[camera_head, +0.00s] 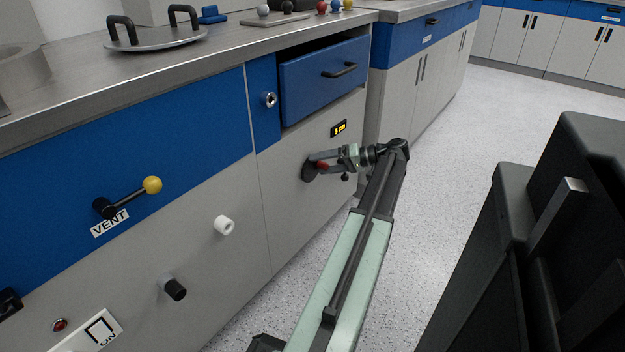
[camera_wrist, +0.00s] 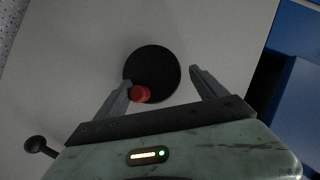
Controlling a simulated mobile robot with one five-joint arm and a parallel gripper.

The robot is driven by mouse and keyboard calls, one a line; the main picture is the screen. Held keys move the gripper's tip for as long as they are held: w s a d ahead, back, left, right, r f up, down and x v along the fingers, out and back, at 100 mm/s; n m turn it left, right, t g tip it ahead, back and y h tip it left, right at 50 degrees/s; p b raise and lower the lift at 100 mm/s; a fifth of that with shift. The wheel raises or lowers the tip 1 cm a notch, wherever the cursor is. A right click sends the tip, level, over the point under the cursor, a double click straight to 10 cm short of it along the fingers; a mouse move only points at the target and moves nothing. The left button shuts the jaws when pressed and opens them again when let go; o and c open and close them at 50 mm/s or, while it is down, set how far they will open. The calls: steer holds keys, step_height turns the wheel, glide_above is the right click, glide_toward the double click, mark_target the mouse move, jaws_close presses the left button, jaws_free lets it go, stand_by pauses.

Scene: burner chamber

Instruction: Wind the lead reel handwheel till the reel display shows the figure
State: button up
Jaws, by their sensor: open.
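The handwheel (camera_head: 308,172) is a dark round disc on the grey cabinet front below the blue drawer. In the wrist view the handwheel (camera_wrist: 155,66) faces me, with a red knob (camera_wrist: 139,94) near its lower left rim. My gripper (camera_head: 317,162) is open at the wheel, partly covering it in the head view. In the wrist view my gripper (camera_wrist: 160,80) has its fingers on either side of the wheel, the knob close beside the left finger. Whether they touch is unclear. The reel display (camera_head: 340,128) glows yellow above the wheel; its figure is too small to read surely.
The blue drawer (camera_head: 324,78) stands partly open above the wheel. A yellow-tipped VENT lever (camera_head: 130,196), a white knob (camera_head: 224,225) and a black knob (camera_head: 174,289) stick out of the panels at left. The speckled floor (camera_head: 465,130) at right is clear.

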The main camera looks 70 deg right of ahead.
steer(key=shift+w+a+f+m+y+b, duration=0.2)
steer(key=shift+w+f+m+y+b, duration=0.1)
steer(key=shift+w+f+y+b, duration=0.1)
steer(key=shift+o, duration=0.3)
steer(key=shift+a+r+m+t, duration=0.1)
steer(key=shift+r+m+t, duration=0.2)
steer(key=shift+r, duration=0.1)
steer(key=shift+o, duration=0.9)
steer(key=shift+f+m+t+y+b, duration=0.3)
steer(key=shift+f+m+y+b, duration=0.1)
steer(key=shift+b, duration=0.6)
steer(key=shift+m+t+b, duration=0.3)
steer(key=shift+m+b, duration=0.2)
steer(key=shift+b, duration=0.05)
steer(key=shift+r+y, duration=0.25)
steer(key=shift+y, duration=0.05)
steer(key=shift+o, duration=0.3)
steer(key=shift+r+m, duration=0.25)
steer(key=shift+m, duration=0.05)
